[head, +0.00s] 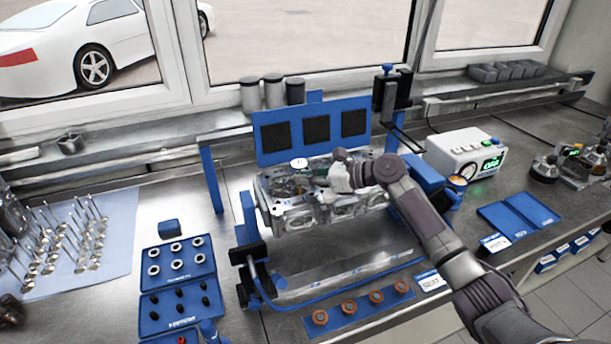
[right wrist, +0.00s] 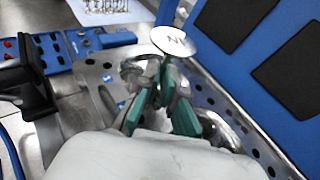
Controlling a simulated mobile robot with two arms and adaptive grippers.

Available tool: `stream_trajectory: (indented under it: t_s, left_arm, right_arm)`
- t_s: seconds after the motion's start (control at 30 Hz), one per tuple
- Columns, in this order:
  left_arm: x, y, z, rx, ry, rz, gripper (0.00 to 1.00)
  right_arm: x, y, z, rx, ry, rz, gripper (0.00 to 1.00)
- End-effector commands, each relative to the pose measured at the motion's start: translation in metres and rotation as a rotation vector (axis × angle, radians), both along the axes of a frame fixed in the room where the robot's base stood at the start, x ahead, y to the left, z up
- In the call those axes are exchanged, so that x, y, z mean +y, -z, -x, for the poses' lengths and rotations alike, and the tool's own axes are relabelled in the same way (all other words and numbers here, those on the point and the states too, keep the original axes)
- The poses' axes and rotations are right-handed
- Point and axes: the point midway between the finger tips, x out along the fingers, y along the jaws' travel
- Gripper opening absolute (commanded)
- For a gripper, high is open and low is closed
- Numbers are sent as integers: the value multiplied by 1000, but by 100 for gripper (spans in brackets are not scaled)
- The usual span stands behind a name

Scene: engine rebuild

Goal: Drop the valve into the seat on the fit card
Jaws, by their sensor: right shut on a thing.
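In the right wrist view the valve's head (right wrist: 173,41) faces up, beyond the green-padded fingers of the same gripper (right wrist: 163,102). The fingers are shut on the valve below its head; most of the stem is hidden. The valve is above the metal cylinder head (head: 300,220), with the height of the gap unclear. Two small white cards, one at the front edge (head: 430,282) and one further right (head: 495,242), have print too small to read surely. My left gripper is not in view.
A blue panel with dark pads (head: 310,110) stands behind the cylinder head, and blue stand posts (head: 213,180) flank it. Blue trays of rings (head: 175,243) and several valves in rows (head: 75,240) lie left. A white meter box (head: 466,152) stands right.

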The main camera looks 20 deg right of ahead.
Motion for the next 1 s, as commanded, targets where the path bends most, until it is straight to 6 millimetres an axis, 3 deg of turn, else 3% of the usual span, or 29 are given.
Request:
stream_trajectory:
  t_s: [1.0]
  left_arm:
    - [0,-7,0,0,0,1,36]
  right_arm:
    - [0,-2,0,-1,0,-1,0]
